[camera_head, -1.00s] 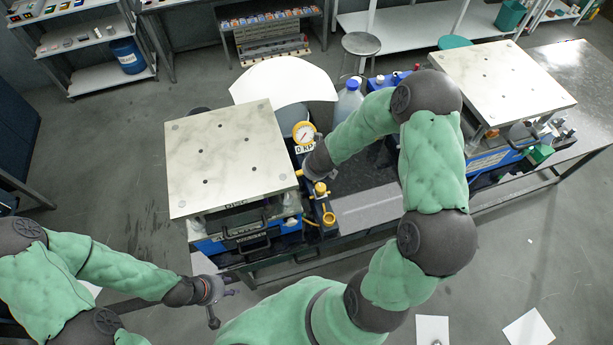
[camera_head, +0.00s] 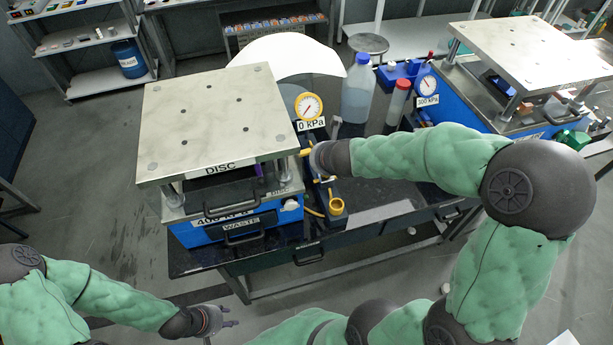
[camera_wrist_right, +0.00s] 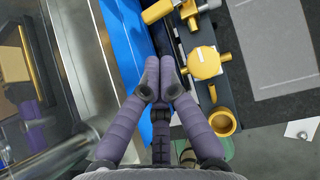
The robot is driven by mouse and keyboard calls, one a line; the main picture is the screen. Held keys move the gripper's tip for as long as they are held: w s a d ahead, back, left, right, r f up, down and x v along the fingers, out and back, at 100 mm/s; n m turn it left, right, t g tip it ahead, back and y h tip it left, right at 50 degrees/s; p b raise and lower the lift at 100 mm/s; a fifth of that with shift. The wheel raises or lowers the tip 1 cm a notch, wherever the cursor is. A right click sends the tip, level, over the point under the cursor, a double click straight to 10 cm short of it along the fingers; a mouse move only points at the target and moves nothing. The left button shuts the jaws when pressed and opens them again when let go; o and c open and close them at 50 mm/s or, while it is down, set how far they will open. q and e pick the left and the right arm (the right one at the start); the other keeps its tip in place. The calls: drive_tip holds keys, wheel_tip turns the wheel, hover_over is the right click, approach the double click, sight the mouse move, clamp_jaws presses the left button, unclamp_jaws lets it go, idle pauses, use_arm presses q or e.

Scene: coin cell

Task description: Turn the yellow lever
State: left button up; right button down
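A yellow lever (camera_head: 305,153) shows beside my right gripper (camera_head: 318,160), below the pressure gauge (camera_head: 309,106) reading near 0 kPa. In the right wrist view a yellow bar, apparently this lever (camera_wrist_right: 158,10), lies at the top, just beyond the fingertips. The right gripper (camera_wrist_right: 159,65) has its purple fingertips together with nothing visible between them; they look apart from the lever. A round yellow valve part (camera_wrist_right: 205,62) and a yellow ring-shaped cup (camera_wrist_right: 222,122) sit right of the fingers. My left gripper (camera_head: 222,318) hangs low, its fingers spread and empty, away from the bench.
A press with a pale top plate (camera_head: 215,125) labelled DISC stands left of the lever. A blue-capped bottle (camera_head: 357,90) and a second press (camera_head: 535,50) stand to the right. A grey mat (camera_wrist_right: 275,45) lies right of the yellow fittings.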

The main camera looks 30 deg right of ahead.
sight(304, 153)
use_arm(q)
wheel_tip(304, 153, down, 8)
drive_tip(key=b, duration=0.7)
drive_tip(key=shift+s+a+f, duration=0.15)
drive_tip(key=shift+s+f, duration=0.05)
drive_tip(key=shift+s, duration=0.05)
use_arm(e)
drive_tip(key=a+x, duration=0.1)
drive_tip(key=x, duration=0.8)
drive_tip(key=shift+d+f+t, duration=0.3)
drive_tip(key=shift+d+f, duration=0.1)
drive_tip(key=shift+f, duration=0.15)
use_arm(q)
drive_tip(key=shift+r, duration=0.2)
use_arm(e)
drive_tip(key=shift+w+a+r, duration=0.1)
drive_tip(key=shift+w+a, duration=0.05)
drive_tip(key=shift+w, duration=0.45)
use_arm(q)
drive_tip(key=shift+f, duration=0.1)
use_arm(e)
drive_tip(key=shift+s+d, duration=0.1)
drive_tip(key=shift+d, duration=0.1)
drive_tip(key=shift+s+d, duration=0.25)
drive_tip(key=shift+s, duration=0.2)
